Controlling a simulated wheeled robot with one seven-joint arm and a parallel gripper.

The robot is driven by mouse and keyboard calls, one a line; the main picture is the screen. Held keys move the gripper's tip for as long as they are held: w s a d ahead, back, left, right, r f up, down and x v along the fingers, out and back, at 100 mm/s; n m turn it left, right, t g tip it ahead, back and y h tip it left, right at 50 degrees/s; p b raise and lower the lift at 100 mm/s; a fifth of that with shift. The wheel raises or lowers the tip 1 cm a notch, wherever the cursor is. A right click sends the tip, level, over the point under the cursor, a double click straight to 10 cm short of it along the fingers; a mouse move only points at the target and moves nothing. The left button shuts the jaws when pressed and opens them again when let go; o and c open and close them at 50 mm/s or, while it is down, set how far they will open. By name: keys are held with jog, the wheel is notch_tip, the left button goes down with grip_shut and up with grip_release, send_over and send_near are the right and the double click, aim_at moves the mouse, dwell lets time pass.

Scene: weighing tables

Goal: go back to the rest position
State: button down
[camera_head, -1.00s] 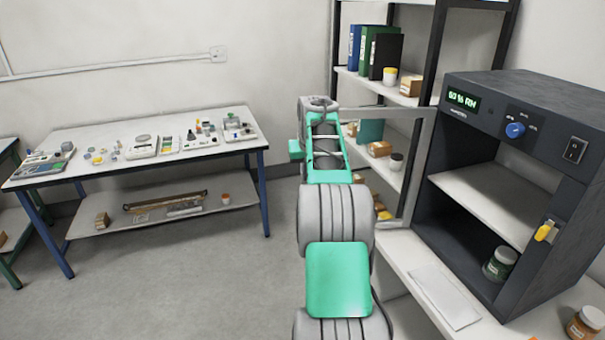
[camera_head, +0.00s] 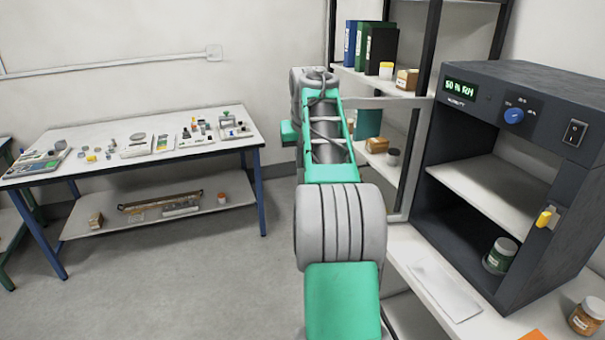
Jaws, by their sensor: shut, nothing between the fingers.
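My grey and green arm (camera_head: 340,225) stands up in the middle of the camera view. Its far section runs away from the camera and ends in a grey joint near the shelf rack. My gripper does not show; it is beyond or behind the arm's own links. No object is visibly carried by the part of the arm that shows.
A dark dry cabinet (camera_head: 525,95) stands open at the right, with a green-labelled jar (camera_head: 500,256) inside. Its framed door reaches toward my arm. An orange-brown jar (camera_head: 587,316) stands in front. A shelf rack (camera_head: 429,60) is behind. A worktable (camera_head: 90,133) stands left; the floor (camera_head: 190,290) between is clear.

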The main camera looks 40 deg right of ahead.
jog(key=s+d+v, duration=0.1)
jog(key=v, duration=0.4)
notch_tip(320, 180, down, 11)
jog(key=s+a+f+g+y, duration=0.1)
jog(key=s+a+f+g, duration=0.1)
jog(key=s+a+f, duration=0.45)
jog(key=s+a+f+n, duration=0.1)
jog(key=s+a+f, duration=0.4)
jog(key=a, duration=0.4)
jog(key=s+a+f+n, duration=0.1)
jog(key=s+a+f, duration=0.1)
jog(key=s+a, duration=0.55)
jog(key=a+r+n+t+y, duration=0.1)
jog(key=a+r+n, duration=0.3)
jog(key=a, duration=0.8)
jog(key=shift+w+r+t+p, duration=0.2)
jog(key=shift+r+t+p, duration=0.25)
jog(key=shift+r, duration=0.5)
